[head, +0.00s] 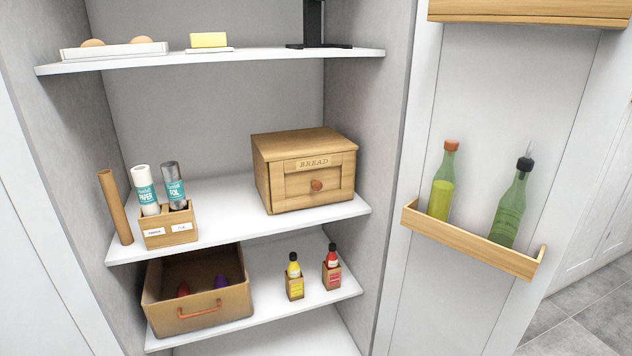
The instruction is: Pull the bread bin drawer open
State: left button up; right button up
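The wooden bread bin (277,193) stands on the right part of the middle shelf in the head view. Its front faces toward me and a little to the right, with a BREAD label (314,162) near the top. The drawer front (336,187) has a round brown knob (316,185) at its middle and looks closed. Neither of my grippers is in the head view.
On the same shelf (236,215), a wooden box (170,233) of rolls and a brown tube (115,208) stand left. Below are an open bin (205,322) and two sauce bottles. A door rack (470,241) holding two green bottles is right of the bread bin.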

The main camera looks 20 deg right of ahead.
aim_at(308, 180)
jog(key=i+l+z, duration=0.35)
jog(key=l, duration=0.15)
jog(key=i+l+z, duration=0.7)
jog(key=i+l, duration=0.05)
jog(key=i, duration=0.05)
